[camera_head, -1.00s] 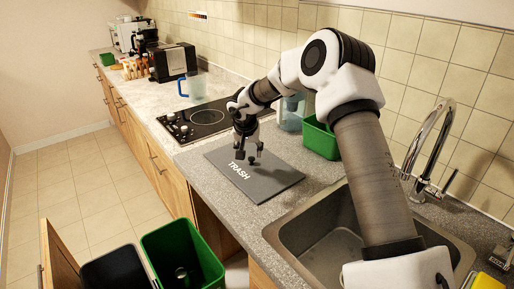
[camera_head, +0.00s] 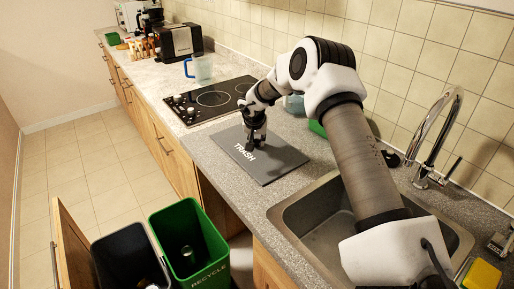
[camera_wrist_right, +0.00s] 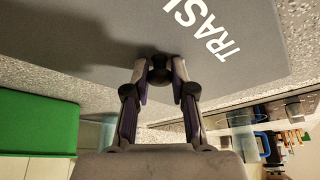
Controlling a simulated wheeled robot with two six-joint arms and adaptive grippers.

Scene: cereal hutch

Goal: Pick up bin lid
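The bin lid (camera_head: 278,157) is a flat grey panel with "TRASH" in white letters, lying on the counter left of the sink. It also shows in the right wrist view (camera_wrist_right: 90,35). My right gripper (camera_head: 256,143) is down at the lid's middle. In the right wrist view its fingertips (camera_wrist_right: 160,72) are on either side of the lid's small dark knob (camera_wrist_right: 160,66) and look shut on it. The lid appears flat on the counter. My left gripper is not in view.
A dark bin (camera_head: 124,262) and a green recycling bin (camera_head: 190,240) stand in the pulled-out drawer below. The sink (camera_head: 330,235) and tap (camera_head: 440,130) are to the right. A cooktop (camera_head: 215,98) and a blue-handled jug (camera_head: 201,69) are beyond the lid.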

